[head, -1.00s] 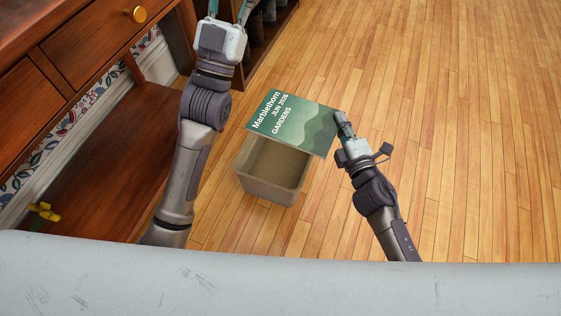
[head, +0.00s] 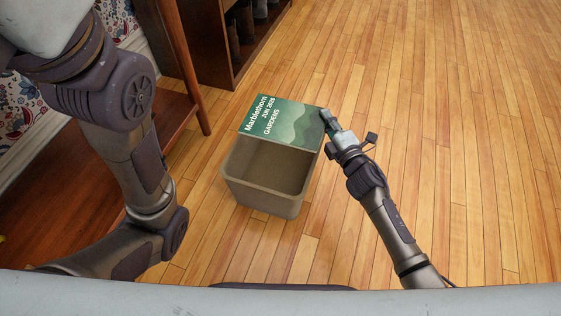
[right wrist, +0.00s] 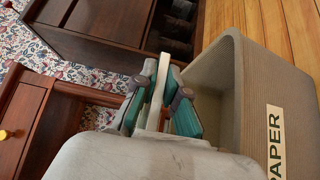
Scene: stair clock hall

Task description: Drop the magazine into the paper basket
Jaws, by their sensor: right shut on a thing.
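The magazine (head: 284,121) is green, with the words Marblethorn, Jun 2026 and Gardens on its cover. My right gripper (head: 325,117) is shut on its right edge in the head view. The right wrist view shows the magazine (right wrist: 160,72) nearly edge-on between the fingers (right wrist: 158,98). The paper basket (head: 262,199) is a beige open bin on the floor. In the head view the magazine covers its far part; the near part of the opening shows empty. The wrist view shows the basket (right wrist: 229,90) right of the fingers, with a PAPER label. My left gripper is out of frame.
A dark wooden shelf (head: 232,50) holding boots stands behind the basket. A wooden console table (head: 180,75) is at the left, partly behind my left arm. The plank floor (head: 450,150) to the right is clear.

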